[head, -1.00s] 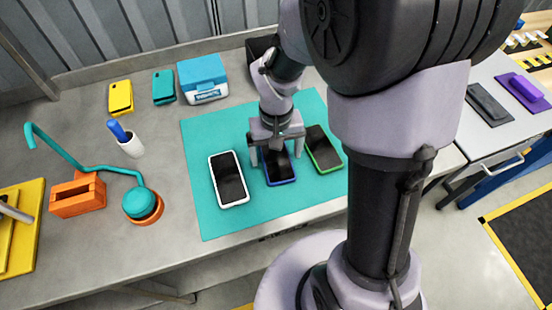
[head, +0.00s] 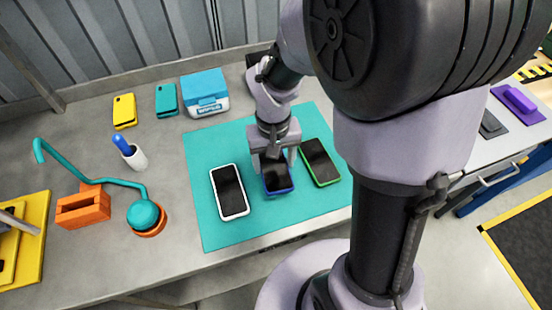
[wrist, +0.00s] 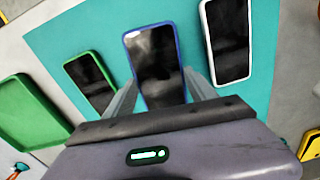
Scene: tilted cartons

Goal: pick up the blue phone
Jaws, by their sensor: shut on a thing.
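The blue phone (head: 278,181), dark-screened with a blue rim, is between the white phone and the green phone over the teal mat (head: 220,147). My gripper (head: 274,170) is shut on it from above, with fingers at its two sides. In the wrist view the blue phone (wrist: 158,65) sits between the fingers (wrist: 160,92), its far end sticking out beyond them. It looks larger than its neighbours there, but I cannot tell clearly how far it is off the mat.
The white phone (head: 230,191) and green phone (head: 320,162) lie close on either side. A blue box (head: 205,95), teal case (head: 166,100), yellow case (head: 124,111), white cup (head: 135,157) and teal lamp (head: 143,214) stand around. A green tray (wrist: 30,115) shows in the wrist view.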

